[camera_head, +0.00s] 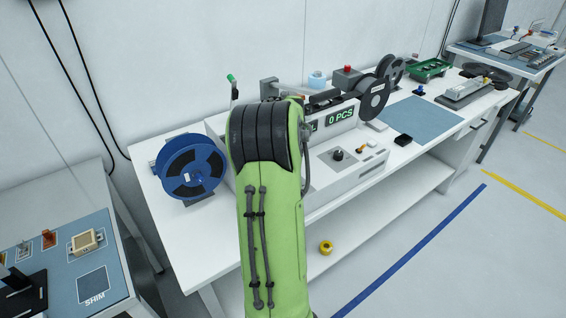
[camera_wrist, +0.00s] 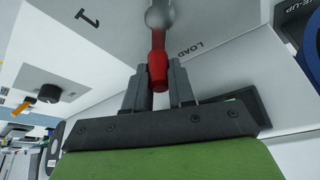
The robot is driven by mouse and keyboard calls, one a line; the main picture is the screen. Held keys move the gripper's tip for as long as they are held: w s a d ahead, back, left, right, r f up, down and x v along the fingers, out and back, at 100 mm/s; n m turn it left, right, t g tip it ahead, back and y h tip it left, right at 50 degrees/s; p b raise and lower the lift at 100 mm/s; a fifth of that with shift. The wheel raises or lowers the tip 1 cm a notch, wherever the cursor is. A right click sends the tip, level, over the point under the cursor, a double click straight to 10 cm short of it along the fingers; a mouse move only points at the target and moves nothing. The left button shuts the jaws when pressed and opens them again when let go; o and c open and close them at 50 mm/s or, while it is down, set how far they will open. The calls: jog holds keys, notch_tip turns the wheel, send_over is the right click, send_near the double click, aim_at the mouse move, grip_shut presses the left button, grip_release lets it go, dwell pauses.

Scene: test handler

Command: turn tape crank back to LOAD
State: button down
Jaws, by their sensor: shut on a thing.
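The tape crank shows in the wrist view as a red handle (camera_wrist: 158,70) on a grey metal arm with a rounded end (camera_wrist: 159,18). My gripper (camera_wrist: 158,82) has its two dark fingers on either side of the red handle and is shut on it. In the head view, my green arm hides the gripper and the crank.
The white tape machine (camera_head: 350,165) with a "0 PCS" display (camera_head: 340,115) stands on the white bench. A blue reel (camera_head: 190,168) is left of my arm and dark reels (camera_head: 375,95) are at right. A blue mat (camera_head: 420,118) lies right of the machine.

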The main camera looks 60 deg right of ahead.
jog(key=n, duration=0.2)
jog(key=w+n+t+y, duration=0.1)
jog(key=shift+w+a+n, duration=0.1)
jog(key=shift+a+n, duration=0.25)
jog(key=shift+n, duration=0.05)
jog(key=shift+w+a+n+t+y+p, duration=0.15)
jog(key=shift+a+n+y+p, duration=0.1)
jog(key=shift+n, duration=0.4)
jog(key=shift+w+a+n+t+y+p, duration=0.1)
jog(key=shift+w+a+n+y+p, duration=0.15)
jog(key=shift+n, duration=0.45)
jog(key=shift+w+a+n+t+y+p, duration=0.1)
jog(key=shift+a+n+y+p, duration=0.15)
jog(key=shift+n, duration=0.4)
jog(key=c, duration=1)
grip_release()
jog(key=shift+o, duration=0.2)
jog(key=p+v, duration=0.4)
jog(key=v, duration=1.1)
jog(key=shift+r, duration=0.35)
